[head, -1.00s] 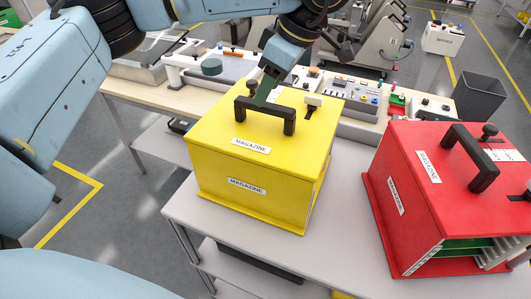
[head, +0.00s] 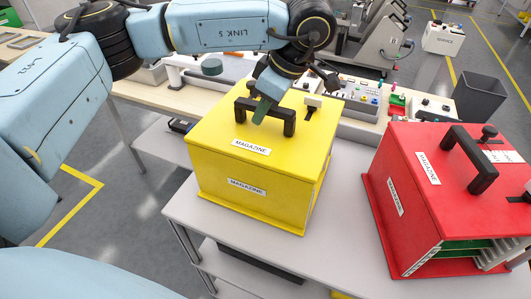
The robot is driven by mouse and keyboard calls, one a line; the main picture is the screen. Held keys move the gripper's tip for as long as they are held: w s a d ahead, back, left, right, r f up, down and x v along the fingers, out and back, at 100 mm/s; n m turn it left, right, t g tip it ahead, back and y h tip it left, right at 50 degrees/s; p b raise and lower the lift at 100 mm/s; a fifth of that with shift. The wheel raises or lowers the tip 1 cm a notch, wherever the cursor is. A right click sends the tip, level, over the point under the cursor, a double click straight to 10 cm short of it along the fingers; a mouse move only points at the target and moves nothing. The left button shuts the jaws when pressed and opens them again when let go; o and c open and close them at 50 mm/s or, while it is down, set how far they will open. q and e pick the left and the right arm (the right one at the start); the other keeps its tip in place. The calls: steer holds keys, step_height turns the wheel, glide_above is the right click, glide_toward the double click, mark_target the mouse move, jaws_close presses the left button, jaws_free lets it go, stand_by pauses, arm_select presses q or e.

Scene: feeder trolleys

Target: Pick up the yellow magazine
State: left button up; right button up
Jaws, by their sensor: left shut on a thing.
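The yellow magazine (head: 225,168) is a box with a black handle (head: 289,125) on top and white labels on its top and front. It stands upright on a light grey shelf top (head: 225,240) in the middle of the view. My left gripper (head: 262,108) reaches down from above and is shut on the handle. Its fingers cover part of the handle bar. The box appears to rest on the surface. My right gripper is out of view.
A red magazine (head: 405,235) with its own black handle stands to the right, with a gap between the boxes. Behind is a bench (head: 150,91) with small devices. A dark bin (head: 480,98) stands at the far right.

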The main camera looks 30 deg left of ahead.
arm_select(q)
jaws_close()
stand_by(0.8)
steer(key=shift+w+r, duration=0.15)
steer(key=shift+r, duration=0.5)
step_height(320, 180, up, 9)
stand_by(0.3)
step_height(320, 180, up, 7)
steer(key=p, duration=0.7)
stand_by(0.6)
